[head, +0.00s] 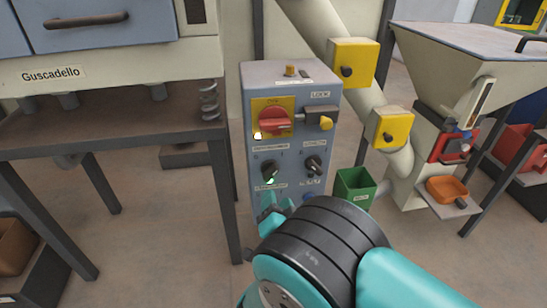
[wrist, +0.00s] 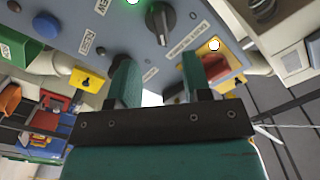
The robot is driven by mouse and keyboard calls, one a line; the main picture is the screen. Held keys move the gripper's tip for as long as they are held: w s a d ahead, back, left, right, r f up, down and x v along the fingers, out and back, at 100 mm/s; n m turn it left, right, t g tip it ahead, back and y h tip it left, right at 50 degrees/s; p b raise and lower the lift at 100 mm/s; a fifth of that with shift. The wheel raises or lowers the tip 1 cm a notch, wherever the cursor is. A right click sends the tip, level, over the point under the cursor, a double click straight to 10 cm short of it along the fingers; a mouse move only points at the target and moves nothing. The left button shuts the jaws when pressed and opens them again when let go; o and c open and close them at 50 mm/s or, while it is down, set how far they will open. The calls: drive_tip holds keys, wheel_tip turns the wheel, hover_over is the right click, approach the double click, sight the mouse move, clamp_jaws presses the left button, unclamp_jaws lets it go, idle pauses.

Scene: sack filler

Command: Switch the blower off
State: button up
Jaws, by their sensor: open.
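A blue-grey control box (head: 292,80) stands mid-picture in the head view. A red rotary switch (head: 273,120) on a yellow plate is at its upper left, and it also shows in the wrist view (wrist: 212,66). Below it is a left black knob (head: 269,171) with a lit green lamp close by; a right black knob (head: 313,165) is beside it. Their labels are too small to read surely, so I cannot tell which is the blower's. My gripper (head: 274,203) is open and empty, just below the left knob. In the wrist view its fingers (wrist: 158,76) are apart, with a black knob (wrist: 160,22) beyond them, not gripped.
A lock with a yellow knob (head: 326,123) sits at the box's upper right. A blue button (wrist: 47,25) shows in the wrist view. A green bin (head: 355,189) and the hopper (head: 460,60) stand to the right. A dark table (head: 105,125) is at the left.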

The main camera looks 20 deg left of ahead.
sight(271, 177)
drive_tip(key=x, duration=1)
drive_tip(key=shift+w+a+b, duration=0.1)
drive_tip(key=shift+a+b, duration=0.05)
drive_tip(key=shift+b, duration=0.2)
clamp_jaws()
